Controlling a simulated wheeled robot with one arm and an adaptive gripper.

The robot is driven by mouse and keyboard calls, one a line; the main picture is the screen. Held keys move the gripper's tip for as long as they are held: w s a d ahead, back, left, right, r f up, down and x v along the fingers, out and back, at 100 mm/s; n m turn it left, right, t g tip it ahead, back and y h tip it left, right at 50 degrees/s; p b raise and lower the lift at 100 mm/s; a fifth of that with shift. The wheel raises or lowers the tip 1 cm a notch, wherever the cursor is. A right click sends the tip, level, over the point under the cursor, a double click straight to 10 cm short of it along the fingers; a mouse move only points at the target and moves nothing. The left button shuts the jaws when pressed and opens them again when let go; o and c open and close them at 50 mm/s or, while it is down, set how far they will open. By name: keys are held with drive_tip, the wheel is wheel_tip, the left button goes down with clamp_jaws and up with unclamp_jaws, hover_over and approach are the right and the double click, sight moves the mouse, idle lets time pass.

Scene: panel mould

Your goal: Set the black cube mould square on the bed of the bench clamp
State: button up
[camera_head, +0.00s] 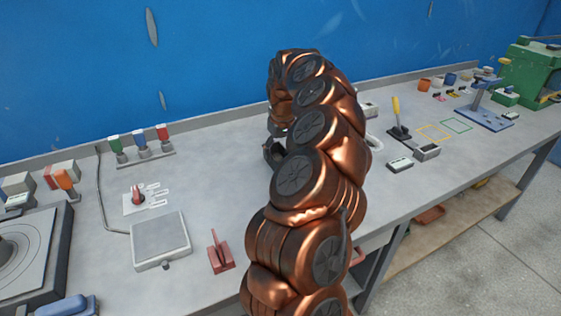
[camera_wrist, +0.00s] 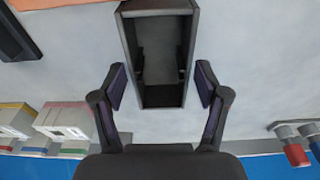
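The black mould (camera_wrist: 127,45) is a dark, open-topped box in the wrist view, with a grey inside and upright walls. My gripper (camera_wrist: 162,85) is open, with one finger on each side of the mould's near part. Narrow gaps show between the fingers and its walls. In the head view, a dark part of my gripper (camera_head: 273,152) shows left of my arm, and my arm hides the mould. A yellow-handled lever on a dark base (camera_head: 399,132) and a blue-bedded stand (camera_head: 484,118) are right of my arm. I cannot tell which is the bench clamp.
A grey plate device (camera_head: 160,240) and a red stand (camera_head: 220,254) are at front left. Yellow and green outlines mark bare bench further right.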

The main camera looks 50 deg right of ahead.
drive_tip(key=c, duration=1.2)
drive_tip(key=shift+r, duration=0.1)
